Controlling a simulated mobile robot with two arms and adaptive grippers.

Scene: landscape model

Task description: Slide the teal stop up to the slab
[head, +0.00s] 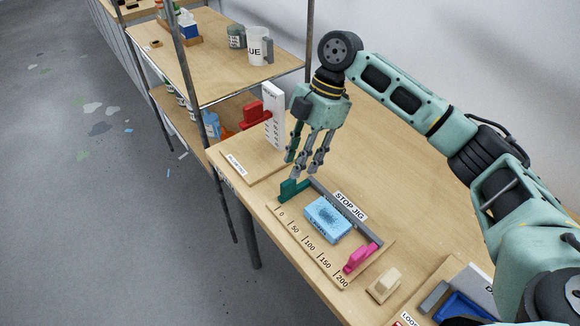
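The teal stop (291,190) stands at the 0 end of the wooden stop jig (318,262), by the start of the grey rail (346,212). The light-blue slab (327,219) lies on the jig, around the 50 to 150 marks. A clear gap lies between the teal stop and the slab. A pink stop (360,258) stands on the other side of the slab, near the 200 mark. My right gripper (304,167) points down above and slightly right of the teal stop. Its fingers are apart, with nothing seen between them. My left gripper is out of view.
A white upright block with a red part (270,117) stands on a board behind my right gripper. A shelf (222,76) with a mug stands at the back left.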

